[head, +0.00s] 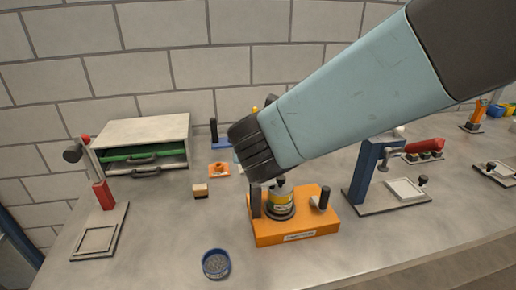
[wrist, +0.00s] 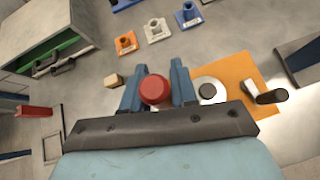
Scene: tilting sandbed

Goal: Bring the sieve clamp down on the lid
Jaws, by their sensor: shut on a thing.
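An orange base (head: 265,236) with a printed label stands on the bench. A round vessel with a yellow label (head: 281,203) sits on it, with a dark knob on top. In the wrist view a white disc, likely the lid (wrist: 221,92), with a dark centre knob, lies right of my gripper (wrist: 157,82). My gripper's two blue fingers are shut on a round red knob (wrist: 154,91), probably the sieve clamp's handle. My arm hides the fingers and this knob in the head view. A dark upright (head: 256,202) stands at the base's left side.
A dark, light-tipped lever (wrist: 265,96) is at the base's right side. A blue bowl of dark grains (head: 215,264) stands in front. A small wooden block (head: 200,190) and a drawer cabinet (head: 143,131) are left; a blue stand (head: 366,172) is right.

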